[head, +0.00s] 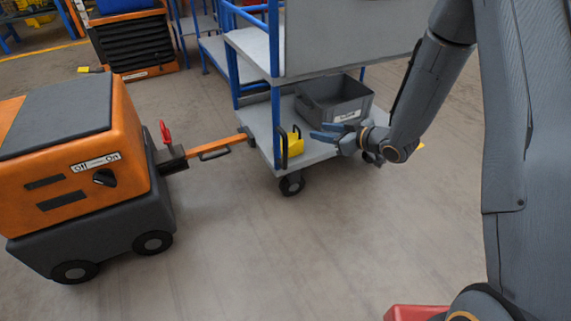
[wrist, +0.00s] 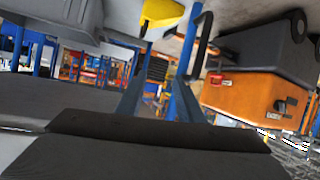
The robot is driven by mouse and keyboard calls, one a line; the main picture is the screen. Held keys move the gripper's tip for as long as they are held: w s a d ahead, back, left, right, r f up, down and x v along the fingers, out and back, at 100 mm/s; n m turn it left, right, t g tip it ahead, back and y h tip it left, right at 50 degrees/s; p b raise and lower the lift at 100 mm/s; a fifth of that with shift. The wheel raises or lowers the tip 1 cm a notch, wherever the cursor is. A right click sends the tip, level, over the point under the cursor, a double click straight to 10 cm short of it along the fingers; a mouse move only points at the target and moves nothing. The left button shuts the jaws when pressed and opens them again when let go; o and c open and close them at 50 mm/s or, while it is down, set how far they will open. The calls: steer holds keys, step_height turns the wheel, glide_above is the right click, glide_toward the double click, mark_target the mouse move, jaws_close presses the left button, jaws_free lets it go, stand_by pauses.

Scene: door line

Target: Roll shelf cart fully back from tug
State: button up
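The shelf cart (head: 233,77) has a blue frame and grey shelves and stands upright on black wheels. The orange and grey tug (head: 128,130) is to its left. An orange tow bar (head: 213,149) spans from the cart's front edge to the tug's dark hitch (head: 172,160), which has a red lever (head: 165,132); whether they are latched is unclear. A black handle (head: 284,149) stands at the cart's near edge; it shows in the wrist view (wrist: 201,47). My gripper (head: 318,131) is open and empty above the lower deck, right of the handle; its fingers (wrist: 157,100) are apart.
A yellow block (head: 295,143) and a grey bin (head: 335,100) sit on the lower deck. An orange cabinet with dark drawers (head: 135,45) and blue-framed racks stand behind. The floor in front of the tug and cart is clear. Something red (head: 413,312) shows at the bottom edge.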

mark_target(285, 153)
steer(key=s+a+f+n+g+y+b, duration=0.25)
steer(key=a+f+y+b, duration=0.25)
steer(key=f+y+b, duration=0.45)
steer(key=shift+w+a+f+t+h+b, duration=0.15)
steer(key=shift+w+a+h+b, duration=0.25)
steer(key=shift+a, duration=0.8)
steer(key=shift+w+a+f+h+b, duration=0.15)
steer(key=shift+w+a+h, duration=0.45)
steer(key=shift+a, duration=0.6)
steer(key=shift+w+a+f+t+h+b, duration=0.1)
steer(key=shift+w+a+h+b, duration=0.35)
steer(key=shift+a, duration=0.75)
steer(key=shift+w, duration=0.1)
jaws_close()
